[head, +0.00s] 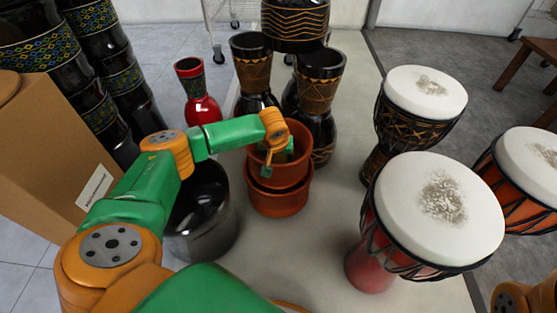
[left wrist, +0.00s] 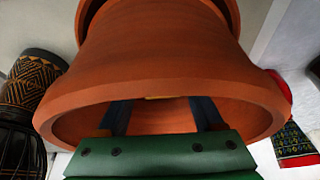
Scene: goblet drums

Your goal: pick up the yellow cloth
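No yellow cloth shows clearly. In the left wrist view a small yellowish strip (left wrist: 165,97) shows at the inner wall of the terracotta pot (left wrist: 165,60); it is too small to tell if it is cloth. In the head view the upper terracotta pot (head: 258,172) sits stacked on a lower one (head: 278,203). My left gripper (head: 283,157) reaches down into the upper pot's mouth. In the left wrist view its two dark fingers (left wrist: 162,112) are spread apart inside the rim, with the strip beyond and between them. Their tips are partly hidden. My right gripper is not in view.
Dark carved drums (head: 318,100) stand right behind the pots. A red vase (head: 196,95) stands behind left, a black glossy pot (head: 202,215) in front left. White-topped drums (head: 438,210) stand to the right. A cardboard box (head: 55,150) is at far left. Floor between pots and right drums is clear.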

